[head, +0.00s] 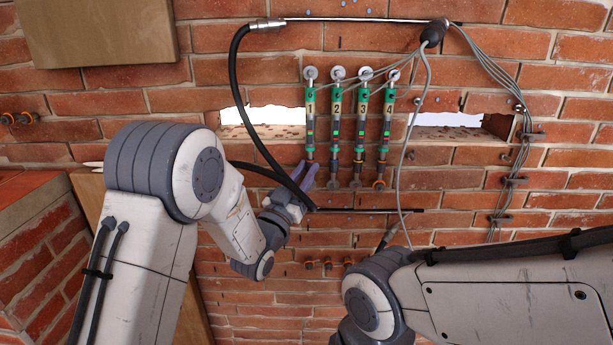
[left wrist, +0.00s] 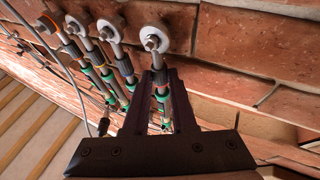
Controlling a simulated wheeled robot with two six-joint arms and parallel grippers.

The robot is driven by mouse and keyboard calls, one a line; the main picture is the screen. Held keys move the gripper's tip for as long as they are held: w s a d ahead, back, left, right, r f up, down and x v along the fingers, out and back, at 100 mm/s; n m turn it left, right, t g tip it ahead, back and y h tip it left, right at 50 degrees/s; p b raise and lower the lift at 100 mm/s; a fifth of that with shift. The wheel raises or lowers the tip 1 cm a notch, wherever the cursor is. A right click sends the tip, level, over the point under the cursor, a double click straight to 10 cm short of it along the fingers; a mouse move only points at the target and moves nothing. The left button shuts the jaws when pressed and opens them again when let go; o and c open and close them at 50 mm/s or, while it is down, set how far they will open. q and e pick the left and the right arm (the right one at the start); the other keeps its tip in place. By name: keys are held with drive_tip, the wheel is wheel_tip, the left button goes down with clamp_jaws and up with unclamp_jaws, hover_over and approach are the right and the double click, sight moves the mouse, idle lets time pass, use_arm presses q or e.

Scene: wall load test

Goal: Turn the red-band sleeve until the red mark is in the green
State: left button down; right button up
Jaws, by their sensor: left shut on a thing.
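Several upright rods with green, yellow-labelled sleeves hang side by side on the brick wall. The leftmost sleeve (head: 310,105) has a small red mark low on it; which sleeve carries the red band is too small to tell. My left gripper (head: 305,174) is at the lower end of the leftmost rod. In the left wrist view its dark fingers (left wrist: 163,100) stand on either side of the rightmost rod (left wrist: 162,93) and are shut on it. The grip point is partly hidden by the fingers. My right arm enters at the lower right; its gripper is out of view.
A black hose (head: 243,100) loops down past my left gripper. Grey cables (head: 487,70) run to the right of the rods. A horizontal dark bar (head: 370,211) lies below them. The other rods (left wrist: 112,65) stand close beside the held one.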

use_arm(q)
drive_tip(key=c, duration=1)
unclamp_jaws()
drive_tip(key=b+v, duration=0.1)
drive_tip(key=v, duration=0.9)
drive_tip(key=shift+s, duration=0.2)
drive_tip(key=shift+a, duration=0.15)
